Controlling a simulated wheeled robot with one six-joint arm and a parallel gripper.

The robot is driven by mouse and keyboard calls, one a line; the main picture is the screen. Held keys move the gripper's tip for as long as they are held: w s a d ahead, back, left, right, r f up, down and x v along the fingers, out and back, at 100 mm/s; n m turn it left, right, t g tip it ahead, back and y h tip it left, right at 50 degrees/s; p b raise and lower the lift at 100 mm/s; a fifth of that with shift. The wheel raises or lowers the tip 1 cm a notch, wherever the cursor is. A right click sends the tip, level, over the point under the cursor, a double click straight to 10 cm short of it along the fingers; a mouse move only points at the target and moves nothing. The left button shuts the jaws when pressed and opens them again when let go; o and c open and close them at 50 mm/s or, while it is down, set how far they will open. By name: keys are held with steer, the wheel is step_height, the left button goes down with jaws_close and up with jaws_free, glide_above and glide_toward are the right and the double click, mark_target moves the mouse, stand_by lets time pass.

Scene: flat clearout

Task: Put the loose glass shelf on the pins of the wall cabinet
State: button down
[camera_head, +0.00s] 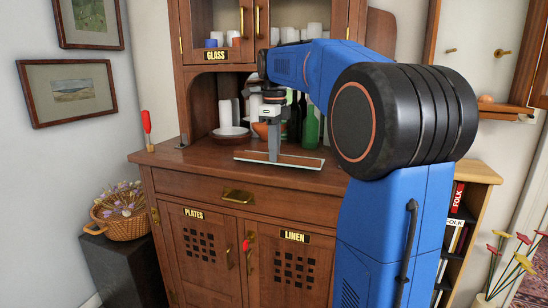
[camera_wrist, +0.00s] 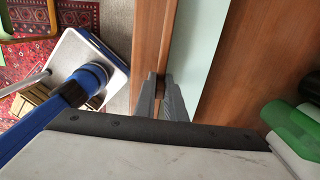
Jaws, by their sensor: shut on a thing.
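The loose glass shelf (camera_head: 301,160) is a long, thin, pale pane, flat at the worktop of the brown sideboard. I cannot tell whether it rests there or is slightly raised. My gripper (camera_head: 273,156) points down and is shut on it around its middle. In the wrist view, the pale green pane (camera_wrist: 198,45) runs away from the fingers (camera_wrist: 160,92), which close at its left edge. A wooden wall cabinet (camera_head: 432,45) is at upper right, partly behind my arm and cut off by the picture. Two pins (camera_head: 501,53) show inside it.
The sideboard (camera_head: 190,158) has an upper cabinet labelled GLASS, with cups. Green bottles (camera_head: 311,125) and stacked bowls (camera_head: 231,134) stand close behind the shelf. A red-handled tool (camera_head: 147,128) is at its left end. A low bookcase (camera_head: 472,190) and flowers (camera_head: 515,260) stand at right.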

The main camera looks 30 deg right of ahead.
steer(key=shift+f, duration=0.85)
steer(key=shift+f, duration=0.15)
steer(key=c, duration=1.8)
jaws_free()
step_height(320, 180, up, 12)
steer(key=shift+r, duration=0.15)
